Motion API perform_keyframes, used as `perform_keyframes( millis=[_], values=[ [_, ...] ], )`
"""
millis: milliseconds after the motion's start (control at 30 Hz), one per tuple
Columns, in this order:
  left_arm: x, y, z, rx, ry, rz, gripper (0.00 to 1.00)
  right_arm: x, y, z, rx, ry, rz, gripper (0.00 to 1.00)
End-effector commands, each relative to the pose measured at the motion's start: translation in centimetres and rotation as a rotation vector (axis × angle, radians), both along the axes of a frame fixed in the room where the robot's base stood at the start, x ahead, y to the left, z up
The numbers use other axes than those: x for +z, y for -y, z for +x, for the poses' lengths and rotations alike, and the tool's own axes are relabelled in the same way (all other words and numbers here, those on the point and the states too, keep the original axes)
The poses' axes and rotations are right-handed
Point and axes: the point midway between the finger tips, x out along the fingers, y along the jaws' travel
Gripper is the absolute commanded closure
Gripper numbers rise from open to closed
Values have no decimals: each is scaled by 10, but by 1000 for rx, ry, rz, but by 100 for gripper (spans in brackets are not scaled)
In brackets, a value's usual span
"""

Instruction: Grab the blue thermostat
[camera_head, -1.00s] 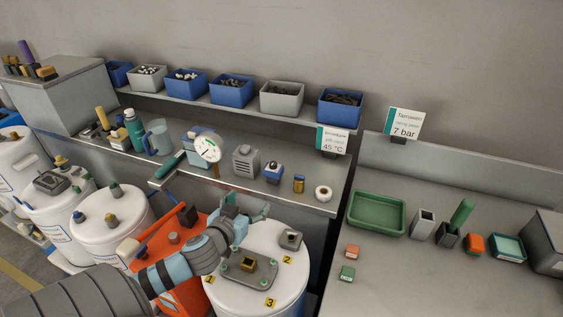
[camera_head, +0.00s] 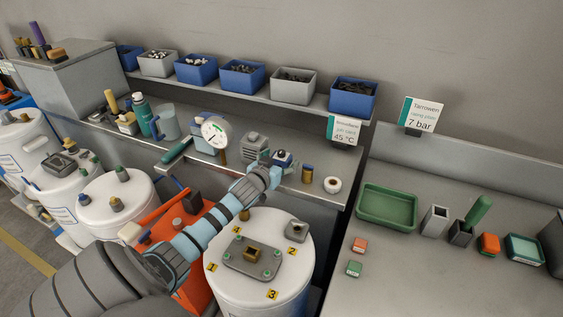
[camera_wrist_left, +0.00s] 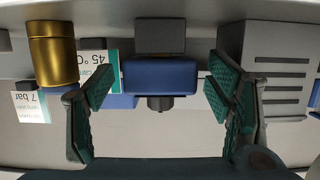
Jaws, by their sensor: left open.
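The blue thermostat (camera_head: 283,157) stands on the metal shelf, between a grey ribbed box and a gold cylinder; my left gripper partly covers it. In the left wrist view the blue thermostat (camera_wrist_left: 160,75) shows upside down, with a grey part above and a dark knob below. My left gripper (camera_head: 272,176) reaches it from the front. In the wrist view its green-padded fingers (camera_wrist_left: 161,90) are apart, one on each side of the thermostat, with visible gaps. My right gripper is not in view.
The grey ribbed box (camera_head: 255,145) and gold cylinder (camera_head: 308,173) stand close on either side. A white roll (camera_head: 332,185) and a dial gauge (camera_head: 215,132) share the shelf. A white tank (camera_head: 225,288) stands below my arm. A green tray (camera_head: 387,207) lies right.

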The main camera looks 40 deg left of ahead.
Motion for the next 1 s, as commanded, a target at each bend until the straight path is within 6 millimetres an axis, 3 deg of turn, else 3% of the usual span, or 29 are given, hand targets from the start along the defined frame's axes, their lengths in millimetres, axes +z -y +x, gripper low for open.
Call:
perform_keyframes(
  millis=[167,500,833,1000],
  values=[
    [0,0,0,-1,-2,2,27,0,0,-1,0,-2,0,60],
    [0,1,0,-1,-1,0,80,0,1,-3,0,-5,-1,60],
    [7,0,0,-1,-1,2,80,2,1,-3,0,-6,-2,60],
    [37,0,1,-2,2,3,80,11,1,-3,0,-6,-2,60]
  ],
)
